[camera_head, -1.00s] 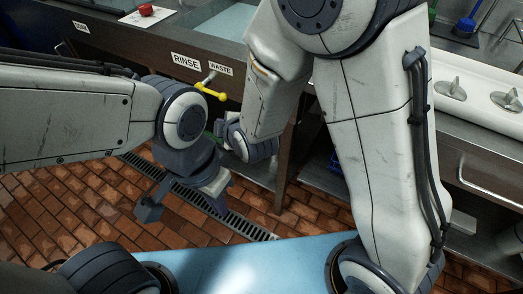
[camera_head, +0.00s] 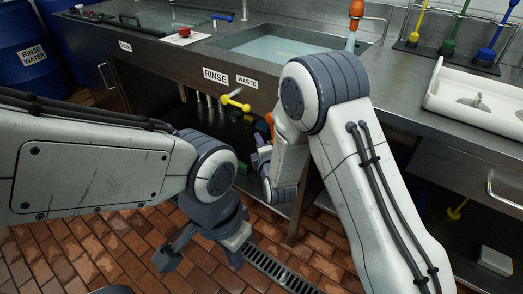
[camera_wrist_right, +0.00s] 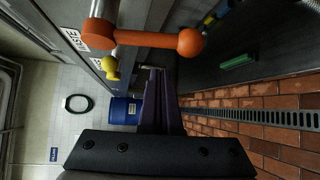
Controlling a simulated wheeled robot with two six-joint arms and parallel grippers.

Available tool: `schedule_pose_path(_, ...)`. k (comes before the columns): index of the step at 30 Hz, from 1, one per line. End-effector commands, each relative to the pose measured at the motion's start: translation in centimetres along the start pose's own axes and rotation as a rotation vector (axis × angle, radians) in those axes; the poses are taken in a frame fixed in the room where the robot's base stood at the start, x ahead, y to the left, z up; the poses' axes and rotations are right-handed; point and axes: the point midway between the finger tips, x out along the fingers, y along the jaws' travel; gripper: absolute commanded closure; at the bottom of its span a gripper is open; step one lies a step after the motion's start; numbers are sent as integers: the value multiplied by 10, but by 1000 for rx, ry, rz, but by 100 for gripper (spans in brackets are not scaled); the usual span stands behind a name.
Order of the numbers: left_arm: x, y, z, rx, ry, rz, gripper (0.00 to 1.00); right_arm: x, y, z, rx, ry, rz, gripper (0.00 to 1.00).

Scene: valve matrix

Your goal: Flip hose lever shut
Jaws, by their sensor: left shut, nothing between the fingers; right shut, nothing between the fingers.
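An orange lever (camera_wrist_right: 150,39) with a round knob lies across the upper part of the right wrist view, close to the camera. In the head view its orange part (camera_head: 269,119) peeks out beside my right arm, which hides most of it. A yellow lever (camera_head: 235,101) sits to its left under the RINSE and WASTE labels, and shows beyond it in the wrist view (camera_wrist_right: 110,67). I cannot tell which is the hose lever. My right gripper (camera_wrist_right: 153,72) is shut and empty, apart from the orange lever. My left gripper (camera_head: 236,261) is shut, empty and low above the floor.
A sink (camera_head: 285,45) with water is in the counter, with an orange nozzle (camera_head: 356,10) at its back. A blue lever (camera_head: 222,17) and a red button (camera_head: 184,31) are on the counter. Blue barrels (camera_head: 28,50) stand at the far left. A drain grate (camera_head: 275,269) crosses the floor.

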Motion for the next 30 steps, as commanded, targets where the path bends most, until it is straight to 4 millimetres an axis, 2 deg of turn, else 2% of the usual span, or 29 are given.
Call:
schedule_pose_path(1,2,0,0,0,0,0,100,10,0,0,1,-1,3,100)
schedule_pose_path(3,3,0,0,0,0,0,100,16,0,3,0,-1,0,100)
schedule_pose_path(6,3,0,0,0,0,0,100,4,0,14,0,0,-2,100)
schedule_pose_path(12,4,0,0,0,0,0,100,-7,0,27,0,1,-1,100)
schedule_pose_path(25,4,0,0,0,0,0,100,-9,1,27,0,3,-1,100)
schedule_pose_path(30,-3,0,0,0,0,0,100,-11,3,30,-13,2,-18,100)
